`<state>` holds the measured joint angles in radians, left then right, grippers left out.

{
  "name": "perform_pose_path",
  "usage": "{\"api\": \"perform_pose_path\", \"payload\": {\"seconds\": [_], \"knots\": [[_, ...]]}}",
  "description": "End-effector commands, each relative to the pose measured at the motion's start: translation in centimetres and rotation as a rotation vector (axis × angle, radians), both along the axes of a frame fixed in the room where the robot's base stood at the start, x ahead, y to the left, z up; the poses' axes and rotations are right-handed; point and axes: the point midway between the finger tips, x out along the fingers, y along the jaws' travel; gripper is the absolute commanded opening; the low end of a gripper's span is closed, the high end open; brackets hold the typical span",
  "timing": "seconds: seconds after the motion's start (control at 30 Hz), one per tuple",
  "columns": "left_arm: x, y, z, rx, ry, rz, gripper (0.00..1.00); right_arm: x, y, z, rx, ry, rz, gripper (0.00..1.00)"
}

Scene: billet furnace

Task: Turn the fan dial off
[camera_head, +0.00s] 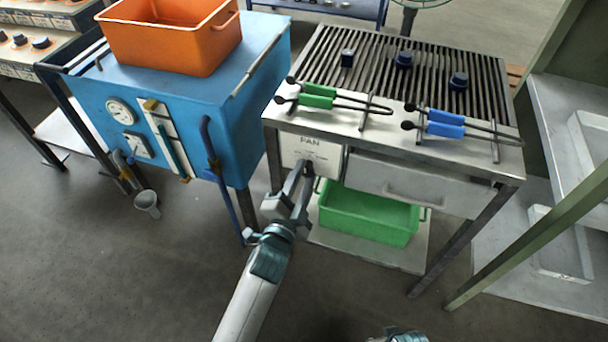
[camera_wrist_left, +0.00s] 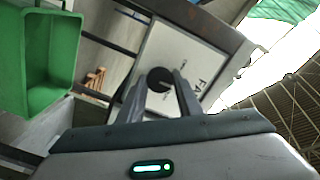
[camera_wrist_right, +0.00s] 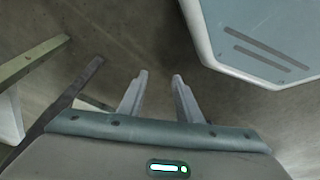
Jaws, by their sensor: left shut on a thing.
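The fan dial is a round black knob (camera_wrist_left: 160,80) on a pale panel (camera_head: 312,150) with black lettering, on the front of the grill table. My left gripper (camera_head: 300,172) reaches up to this panel, and in the left wrist view its two fingers (camera_wrist_left: 160,88) are on either side of the knob, shut on it. In the head view the fingers hide the knob. Which way the dial points cannot be told. My right gripper (camera_wrist_right: 160,78) is open and empty above the floor, away from the panel.
The grill table (camera_head: 390,145) carries green-handled (camera_head: 318,95) and blue-handled tongs (camera_head: 445,124). A green bin (camera_head: 368,215) stands on its lower shelf, right of my left gripper. A blue cabinet (camera_head: 170,85) with an orange bin (camera_head: 170,35) stands left. The floor in front is clear.

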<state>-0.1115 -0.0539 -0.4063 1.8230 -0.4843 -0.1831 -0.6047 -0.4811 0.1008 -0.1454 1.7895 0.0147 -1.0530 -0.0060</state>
Motion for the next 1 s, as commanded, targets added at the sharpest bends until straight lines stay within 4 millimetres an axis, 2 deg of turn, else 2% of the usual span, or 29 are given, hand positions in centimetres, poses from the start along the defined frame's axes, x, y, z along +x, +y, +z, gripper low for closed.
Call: {"api": "perform_pose_path", "payload": {"seconds": [0.03,0.33,0.53,1.0], "knots": [[0.0,0.0,0.1,-0.02,0.008,0.0,0.09,0.0,-0.1,-0.9,-0.002,0.008,-0.001,0.31],[0.0,0.0,0.2,-0.209,0.07,0.001,0.09,-1.2,-0.5,-4.3,-0.002,0.015,-0.002,0.31],[0.0,0.0,0.2,-0.372,0.124,0.0,0.09,-2.6,-1.0,-7.0,-0.004,0.022,-0.003,0.31],[0.0,0.0,0.1,-0.664,0.217,0.0,0.09,-0.7,0.9,-6.4,0.031,-0.112,0.011,0.31]]}}
